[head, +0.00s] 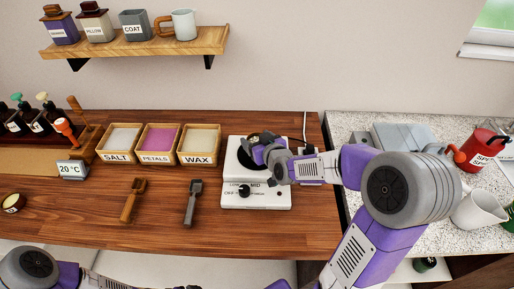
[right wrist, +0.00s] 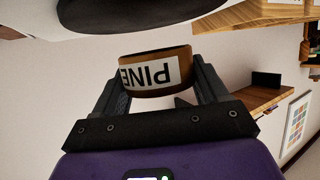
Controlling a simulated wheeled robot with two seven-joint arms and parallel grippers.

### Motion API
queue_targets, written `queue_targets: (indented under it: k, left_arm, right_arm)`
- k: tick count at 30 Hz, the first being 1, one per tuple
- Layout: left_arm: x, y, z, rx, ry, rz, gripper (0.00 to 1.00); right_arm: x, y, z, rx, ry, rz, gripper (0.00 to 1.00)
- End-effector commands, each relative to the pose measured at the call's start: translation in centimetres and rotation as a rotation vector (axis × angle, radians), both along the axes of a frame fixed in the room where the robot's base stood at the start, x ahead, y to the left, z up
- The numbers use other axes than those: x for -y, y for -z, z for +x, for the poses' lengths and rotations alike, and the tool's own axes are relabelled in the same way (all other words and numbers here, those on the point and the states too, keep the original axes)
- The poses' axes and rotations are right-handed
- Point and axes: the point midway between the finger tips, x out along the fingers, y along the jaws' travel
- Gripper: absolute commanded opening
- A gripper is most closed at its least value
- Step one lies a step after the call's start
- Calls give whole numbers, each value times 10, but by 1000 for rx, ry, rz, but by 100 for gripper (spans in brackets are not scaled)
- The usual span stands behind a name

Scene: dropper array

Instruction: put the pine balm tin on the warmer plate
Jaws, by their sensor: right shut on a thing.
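The pine balm tin (right wrist: 155,72) is a short brown tin with a white label reading "PINE", upside down in the right wrist view. My right gripper (right wrist: 158,88) is shut on it, one finger on each side. In the head view my right gripper (head: 262,150) is over the warmer, and the tin is mostly hidden by it. The warmer (head: 270,197) is a white unit with a dark knob and a dark round plate. The dark plate (right wrist: 135,14) shows close beyond the tin in the right wrist view, with a small gap between them. My left gripper's fingers are out of view.
Boxes of salt (head: 119,158), petals (head: 157,158) and wax (head: 198,160) stand left of the warmer. Two scoops lie in front of them. Another small tin (head: 13,203) sits at the far left. A shelf (head: 140,43) hangs above. The front wood counter is mostly clear.

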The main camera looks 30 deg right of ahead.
Motion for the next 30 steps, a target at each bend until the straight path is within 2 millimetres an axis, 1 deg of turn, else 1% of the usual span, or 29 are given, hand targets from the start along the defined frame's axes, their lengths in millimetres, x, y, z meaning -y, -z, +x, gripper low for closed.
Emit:
queue_targets:
  k: [1,4,6,12,16,17,21,30]
  left_arm:
    - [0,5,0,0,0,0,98]
    - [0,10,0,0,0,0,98]
    - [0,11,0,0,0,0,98]
    - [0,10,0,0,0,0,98]
    - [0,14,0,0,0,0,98]
    - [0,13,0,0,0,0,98]
    - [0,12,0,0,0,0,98]
    - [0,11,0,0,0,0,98]
  right_arm:
    - [0,12,0,-4,-1,-2,40]
    - [0,25,0,-4,0,-1,40]
    - [0,27,0,-2,-1,0,40]
    - [0,25,0,-1,-1,0,40]
    - [0,29,0,0,0,-1,40]
    - [0,28,0,-1,-1,0,77]
    - [0,28,0,-1,-1,0,98]
    - [0,27,0,-1,-1,0,98]
